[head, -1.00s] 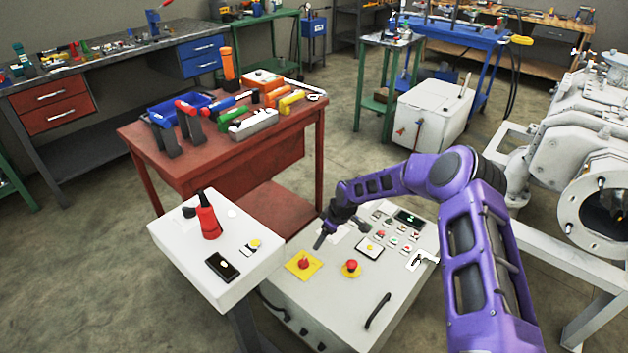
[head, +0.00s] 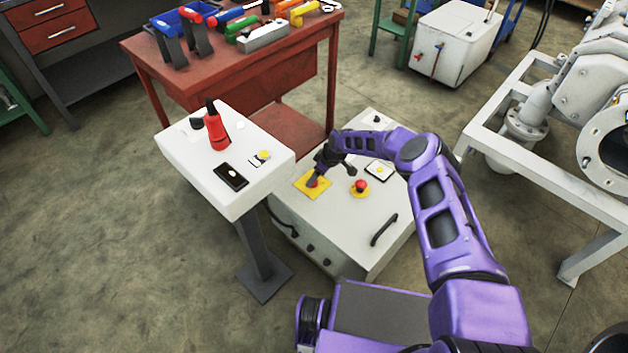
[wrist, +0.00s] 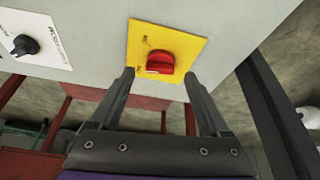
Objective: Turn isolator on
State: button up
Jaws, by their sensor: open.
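The isolator switch (wrist: 160,63) is a red rotary knob on a square yellow plate (wrist: 183,42), seen in the wrist view. In the head view the yellow plate (head: 323,190) lies on the grey control cabinet's top, with the knob (head: 313,183) partly covered by my gripper (head: 317,176). In the wrist view my gripper (wrist: 158,75) is open, with one dark finger on each side of the red knob. The fingertips lie close to the knob and plate; I cannot tell whether they touch the knob.
A red mushroom button (head: 360,187) sits right of the plate on the cabinet (head: 336,228), near a black handle (head: 384,227). A black knob (wrist: 24,45) shows in the wrist view.

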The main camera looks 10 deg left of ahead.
jog(key=shift+b+x, duration=0.35)
jog(key=shift+x, duration=0.95)
grip_shut()
jog(key=shift+m, duration=0.3)
jog(key=m, duration=0.2)
jog(key=m+t+h, duration=0.1)
jog(key=m, duration=0.1)
jog(key=shift+s+a+r+t, duration=0.1)
jog(key=shift+s+a+t, duration=0.05)
jog(key=shift+t, duration=0.15)
jog(key=m+h, duration=0.1)
jog(key=m, duration=0.2)
jog(key=m+t+h, duration=0.1)
jog(key=m, duration=0.2)
jog(key=shift+a, duration=0.1)
grip_release()
